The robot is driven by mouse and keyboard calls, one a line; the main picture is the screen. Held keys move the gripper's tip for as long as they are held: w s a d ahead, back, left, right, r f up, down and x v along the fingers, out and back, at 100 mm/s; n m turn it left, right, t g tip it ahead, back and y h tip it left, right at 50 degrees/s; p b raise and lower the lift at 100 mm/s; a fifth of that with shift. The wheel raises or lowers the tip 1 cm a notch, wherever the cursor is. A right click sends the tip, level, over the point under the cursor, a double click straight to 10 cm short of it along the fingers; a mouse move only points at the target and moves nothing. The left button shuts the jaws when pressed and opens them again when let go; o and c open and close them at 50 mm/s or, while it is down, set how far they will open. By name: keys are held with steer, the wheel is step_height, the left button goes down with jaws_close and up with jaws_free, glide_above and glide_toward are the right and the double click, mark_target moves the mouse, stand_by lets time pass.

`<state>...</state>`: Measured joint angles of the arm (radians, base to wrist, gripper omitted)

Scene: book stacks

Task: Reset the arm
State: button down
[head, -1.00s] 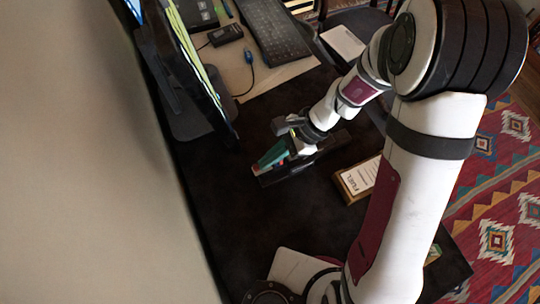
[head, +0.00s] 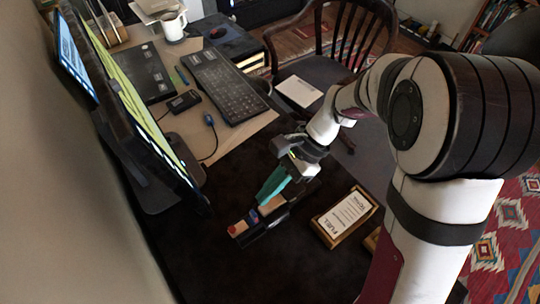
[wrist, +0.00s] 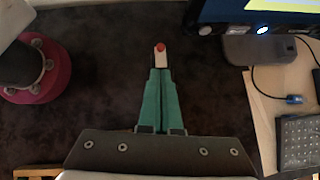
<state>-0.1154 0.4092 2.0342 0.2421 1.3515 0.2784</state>
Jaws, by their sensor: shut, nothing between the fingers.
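My gripper (head: 262,200) has green fingers, which are shut together with nothing between them. It hangs above the dark desk (head: 225,262), pointing down and left in the head view. In the wrist view my gripper (wrist: 160,74) shows its two green fingers meeting near the tips. A small dark and tan object with a red end (head: 250,226) shows just beyond the fingertips. Its red end (wrist: 160,47) also shows in the wrist view past the tips. I cannot tell whether the fingers touch it. My arm reaches in from the right.
Monitors (head: 150,120) stand at the left, with a keyboard (head: 225,85) on a tan mat beyond. A chair (head: 330,70) stands past the desk's far edge.

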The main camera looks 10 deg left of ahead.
steer(key=s+d+r+n+t+h, duration=0.2)
steer(key=s+d+r, duration=0.1)
steer(key=s+d, duration=0.3)
steer(key=s+d+r+n+t+h, duration=0.2)
steer(key=s+d, duration=0.3)
steer(key=s, duration=0.3)
steer(key=shift+d+r+n, duration=0.35)
steer(key=shift+r+n, duration=0.25)
steer(key=shift+r, duration=0.3)
steer(key=shift+w, duration=0.1)
